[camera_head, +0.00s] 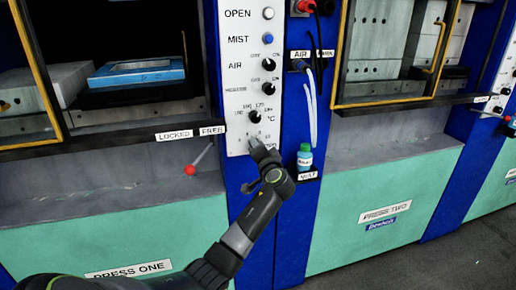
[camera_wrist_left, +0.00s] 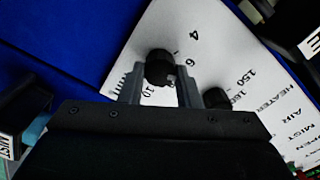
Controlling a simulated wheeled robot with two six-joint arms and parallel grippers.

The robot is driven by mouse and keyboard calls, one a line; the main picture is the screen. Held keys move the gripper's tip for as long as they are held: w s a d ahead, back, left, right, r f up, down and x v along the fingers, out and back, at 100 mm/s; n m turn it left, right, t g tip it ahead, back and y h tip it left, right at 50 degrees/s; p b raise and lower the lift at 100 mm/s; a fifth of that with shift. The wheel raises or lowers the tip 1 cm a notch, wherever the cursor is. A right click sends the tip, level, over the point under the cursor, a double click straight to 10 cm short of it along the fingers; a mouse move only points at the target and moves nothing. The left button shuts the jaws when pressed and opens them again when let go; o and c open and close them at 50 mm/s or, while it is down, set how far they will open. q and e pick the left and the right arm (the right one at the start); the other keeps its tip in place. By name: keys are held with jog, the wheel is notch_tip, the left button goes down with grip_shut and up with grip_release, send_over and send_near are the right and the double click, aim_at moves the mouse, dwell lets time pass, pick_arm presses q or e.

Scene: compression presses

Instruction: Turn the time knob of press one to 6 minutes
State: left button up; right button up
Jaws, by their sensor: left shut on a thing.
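The white control panel of press one (camera_head: 238,60) stands left of centre in the head view. My left gripper (camera_head: 258,147) is at the lower end of this panel and covers the time knob there. In the left wrist view the black time knob (camera_wrist_left: 159,66) sits between the two grey fingers of my left gripper (camera_wrist_left: 158,88), which are shut on it. The numbers 4, 6 and 10 are printed around the knob. A small pale mark shows on the knob's edge, but I cannot tell its exact setting. My right gripper is not in view.
The black temperature knob (camera_head: 254,117) is just above my gripper and also shows in the wrist view (camera_wrist_left: 215,98). A small teal bottle (camera_head: 305,158) stands on a shelf to the right. A red-ended lever (camera_head: 190,170) sticks out on the left.

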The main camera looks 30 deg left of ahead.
pick_arm(q)
jog(key=o, duration=1)
jog(key=b+v, duration=0.2)
jog(key=v, duration=1.5)
jog(key=shift+s+d, duration=0.15)
jog(key=shift+d, duration=0.1)
jog(key=shift+f, duration=0.15)
